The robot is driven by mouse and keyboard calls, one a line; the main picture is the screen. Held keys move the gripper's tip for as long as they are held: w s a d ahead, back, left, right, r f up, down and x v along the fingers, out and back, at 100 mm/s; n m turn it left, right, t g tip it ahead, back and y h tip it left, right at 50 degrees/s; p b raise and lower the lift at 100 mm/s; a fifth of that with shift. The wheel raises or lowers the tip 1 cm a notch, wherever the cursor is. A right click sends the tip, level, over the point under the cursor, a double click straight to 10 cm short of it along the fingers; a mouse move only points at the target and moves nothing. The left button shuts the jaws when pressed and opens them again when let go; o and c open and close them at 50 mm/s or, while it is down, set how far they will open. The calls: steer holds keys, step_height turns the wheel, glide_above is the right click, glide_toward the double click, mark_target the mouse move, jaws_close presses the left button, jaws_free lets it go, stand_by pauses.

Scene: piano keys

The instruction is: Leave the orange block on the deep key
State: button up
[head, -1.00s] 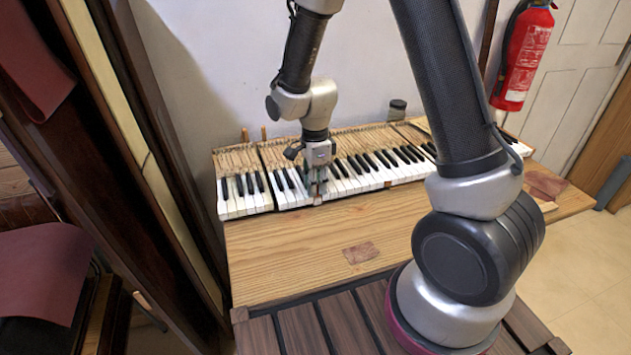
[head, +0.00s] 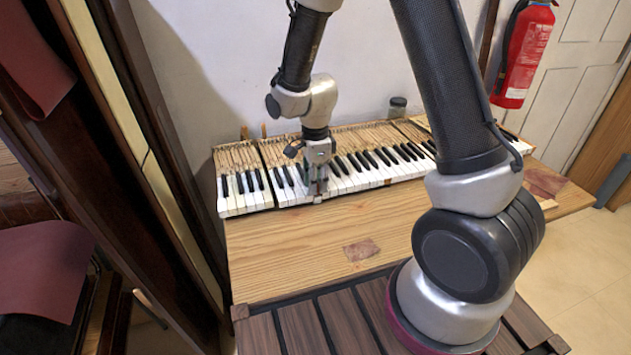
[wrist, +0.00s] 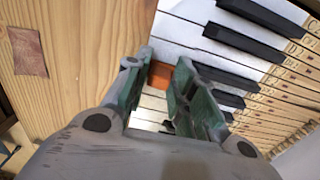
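The orange block (wrist: 160,76) shows in the wrist view between my fingertips, at the front of the white keys. My gripper (wrist: 163,72) has a finger on each side of it, and the block fills the gap, so it looks shut on the block. In the head view my gripper (head: 319,190) points down at the front edge of the keyboard (head: 375,172), left of its middle. The block is hard to make out there behind the fingers. I cannot tell which key is the deep one, as the gripper hides the keys below it.
The wooden ledge (head: 300,245) in front of the keys is bare except for a reddish patch (head: 361,251). A dark wooden upright is close on the left. A red fire extinguisher (head: 524,55) hangs at the right.

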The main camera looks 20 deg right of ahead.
steer(key=shift+r, duration=0.15)
steer(key=shift+r, duration=0.9)
steer(key=o, duration=0.6)
steer(key=shift+c, duration=0.2)
steer(key=shift+r, duration=0.1)
steer(key=shift+r, duration=2.45)
